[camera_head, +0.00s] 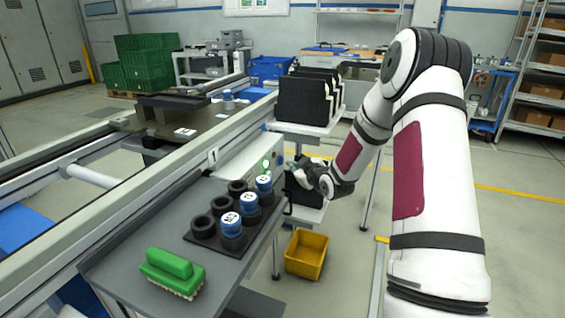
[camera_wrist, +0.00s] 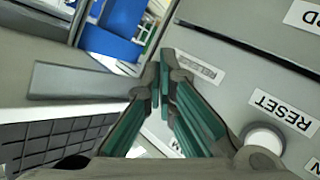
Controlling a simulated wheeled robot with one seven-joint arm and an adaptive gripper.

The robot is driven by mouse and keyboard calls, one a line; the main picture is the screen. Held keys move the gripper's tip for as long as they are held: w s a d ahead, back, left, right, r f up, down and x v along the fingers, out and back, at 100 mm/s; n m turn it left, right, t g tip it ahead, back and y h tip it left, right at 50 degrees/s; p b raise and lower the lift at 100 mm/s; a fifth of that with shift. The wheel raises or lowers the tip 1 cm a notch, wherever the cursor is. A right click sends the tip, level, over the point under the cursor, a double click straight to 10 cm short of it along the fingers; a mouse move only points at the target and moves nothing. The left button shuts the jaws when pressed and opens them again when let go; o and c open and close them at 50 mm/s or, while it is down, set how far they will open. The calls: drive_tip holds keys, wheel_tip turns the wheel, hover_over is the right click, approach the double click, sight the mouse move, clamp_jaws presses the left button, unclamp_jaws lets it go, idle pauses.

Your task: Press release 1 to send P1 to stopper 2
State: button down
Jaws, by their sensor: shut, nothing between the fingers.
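The control box (camera_head: 250,160) is a pale housing beside the conveyor, with a small green-lit button (camera_head: 266,164) on it. My gripper (camera_head: 296,170) is beside its right end. In the wrist view, my gripper (camera_wrist: 166,70) has green-padded fingers close together and empty, in front of the grey panel (camera_wrist: 225,75). A label near the fingertips (camera_wrist: 197,67) is too blurred to read; a white round button (camera_wrist: 263,137) sits beside the RESET label (camera_wrist: 282,112). I cannot make out release 1. A dark plate with a white tag (camera_head: 186,132) lies on the conveyor; I cannot tell whether it is P1.
A grey shelf (camera_head: 135,275) holds a green brush (camera_head: 172,270) and a black holder with blue-white capped parts (camera_head: 231,223). A yellow bin (camera_head: 306,254) stands below. A rack of black panels (camera_head: 305,98) is beyond my gripper. Open floor lies to the left of the bin's yellow line.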

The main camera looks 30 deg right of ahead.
drive_tip(key=shift+w+a, duration=0.2)
drive_tip(key=shift+w, duration=0.05)
drive_tip(key=shift+w+a+b, duration=0.35)
drive_tip(key=shift+w+b, duration=0.05)
drive_tip(key=shift+b, duration=0.1)
idle(1.1)
drive_tip(key=shift+s+d, duration=0.55)
drive_tip(key=shift+s, duration=0.15)
